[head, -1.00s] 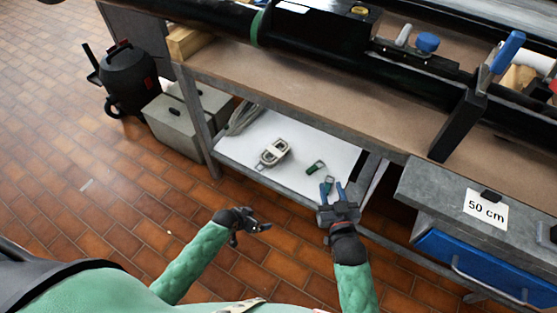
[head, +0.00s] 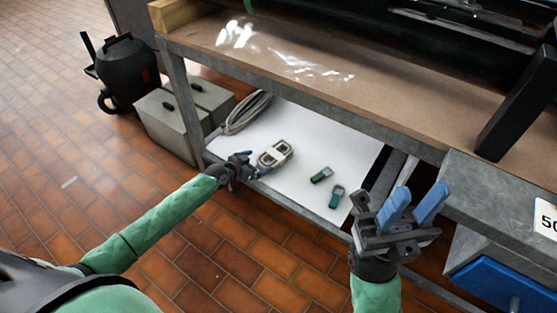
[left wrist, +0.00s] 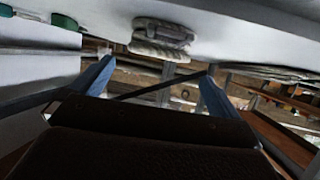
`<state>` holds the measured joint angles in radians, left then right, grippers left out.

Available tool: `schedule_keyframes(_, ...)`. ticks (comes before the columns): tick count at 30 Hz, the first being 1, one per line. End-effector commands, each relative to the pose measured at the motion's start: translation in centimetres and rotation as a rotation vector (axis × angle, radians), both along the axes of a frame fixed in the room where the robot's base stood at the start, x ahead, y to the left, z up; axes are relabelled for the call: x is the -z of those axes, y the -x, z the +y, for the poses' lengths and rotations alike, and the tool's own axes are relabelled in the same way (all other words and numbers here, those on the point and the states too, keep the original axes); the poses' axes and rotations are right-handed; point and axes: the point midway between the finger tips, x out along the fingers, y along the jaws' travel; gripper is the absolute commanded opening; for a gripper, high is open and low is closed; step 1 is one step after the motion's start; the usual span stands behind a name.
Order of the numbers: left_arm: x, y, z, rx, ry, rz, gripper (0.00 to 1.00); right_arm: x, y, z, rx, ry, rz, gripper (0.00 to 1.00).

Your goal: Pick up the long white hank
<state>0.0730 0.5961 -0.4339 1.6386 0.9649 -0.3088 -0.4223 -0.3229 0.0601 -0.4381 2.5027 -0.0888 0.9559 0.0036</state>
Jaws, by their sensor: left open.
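A cream-white hank (head: 274,154), folded lengthwise with a band around its middle, lies on the white lower shelf (head: 300,130) near its front edge. It also shows in the left wrist view (left wrist: 160,38), beyond my fingers. A longer, greyish-white coiled hank (head: 248,112) lies behind it at the shelf's left end. My left gripper (head: 244,166) is at the shelf's front edge, just left of the cream hank. Its fingers are spread with nothing between them in the left wrist view (left wrist: 155,80). My right gripper (head: 412,205) is open and empty, in front of the shelf's right end.
Two small green-and-dark items (head: 321,175) (head: 336,197) lie on the shelf to the right. The brown bench top (head: 330,85) overhangs the shelf. A metal leg (head: 185,110) and grey boxes (head: 175,120) stand at left. Bare white shelf lies behind the green items.

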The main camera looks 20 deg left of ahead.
Motion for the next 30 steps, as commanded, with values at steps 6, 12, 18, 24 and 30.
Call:
schedule_keyframes(6,0.6,-1.4,-0.7,-0.002,0.002,-0.006,1.0,0.2,0.3,0.0,-0.008,-0.01,-0.017,0.36)
schedule_keyframes(12,1.0,-2.4,-1.4,-0.001,0.002,-0.005,1.0,0.3,0.3,0.0,-0.015,-0.014,-0.017,0.36)
schedule_keyframes(18,1.5,-3.8,-2.5,-0.001,0.003,-0.006,1.0,0.6,0.2,0.2,-0.024,-0.019,-0.019,0.36)
schedule_keyframes(24,2.4,-5.8,-3.8,-0.001,0.002,-0.006,1.0,0.9,0.2,0.4,-0.039,-0.026,-0.02,0.36)
schedule_keyframes(30,2.5,-6.3,-4.0,-0.001,0.001,-0.004,1.0,0.9,0.2,0.4,-0.044,-0.027,-0.02,0.36)
